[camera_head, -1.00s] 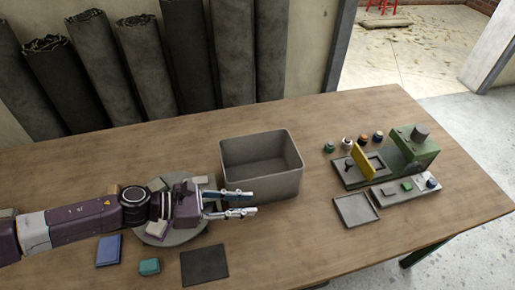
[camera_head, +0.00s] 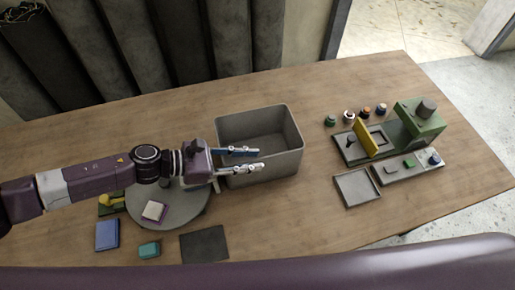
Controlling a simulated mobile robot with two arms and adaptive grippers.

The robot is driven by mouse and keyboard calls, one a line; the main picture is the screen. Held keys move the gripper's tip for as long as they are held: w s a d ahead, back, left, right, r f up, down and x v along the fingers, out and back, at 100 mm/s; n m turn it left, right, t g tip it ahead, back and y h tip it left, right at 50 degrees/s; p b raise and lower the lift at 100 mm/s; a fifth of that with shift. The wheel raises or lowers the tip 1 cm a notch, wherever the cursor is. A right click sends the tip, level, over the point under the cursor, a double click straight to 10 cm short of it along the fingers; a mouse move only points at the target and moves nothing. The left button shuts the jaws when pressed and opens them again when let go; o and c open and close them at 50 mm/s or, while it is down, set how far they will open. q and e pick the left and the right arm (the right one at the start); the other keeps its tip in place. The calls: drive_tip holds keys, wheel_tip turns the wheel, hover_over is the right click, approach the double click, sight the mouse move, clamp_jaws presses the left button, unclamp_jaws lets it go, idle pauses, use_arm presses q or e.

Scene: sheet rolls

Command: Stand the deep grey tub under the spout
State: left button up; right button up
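The deep grey tub (camera_head: 285,161) stands upright and open on the wooden table, near the middle. It looks empty. My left gripper (camera_head: 260,160) reaches in from the left across the tub's near left part. Its two fingers are apart, with a visible gap. In the picture one finger overlaps the tub's opening and the other its near wall. I cannot tell whether they touch it. I cannot clearly make out a spout; a green machine (camera_head: 421,119) with a grey cylinder on top stands at the right. My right gripper is not in view.
A round grey disc (camera_head: 185,209) lies under my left arm. A blue block (camera_head: 107,235), a teal block (camera_head: 149,250) and a dark mat (camera_head: 204,244) lie near the front. A shallow tray (camera_head: 357,188) lies before the machine. Dark rolls (camera_head: 180,45) stand behind the table.

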sight(266, 158)
use_arm(q)
drive_tip(key=x, duration=0.1)
drive_tip(key=p+x, duration=0.1)
drive_tip(key=x, duration=0.2)
drive_tip(key=shift+w+p, duration=0.25)
drive_tip(key=shift+p, duration=0.15)
drive_tip(key=shift+w+d+f, duration=0.15)
drive_tip(key=shift+d+f, duration=0.15)
drive_tip(key=shift+d, duration=0.15)
drive_tip(key=shift+c, duration=0.4)
clamp_jaws()
drive_tip(key=shift+r, duration=0.1)
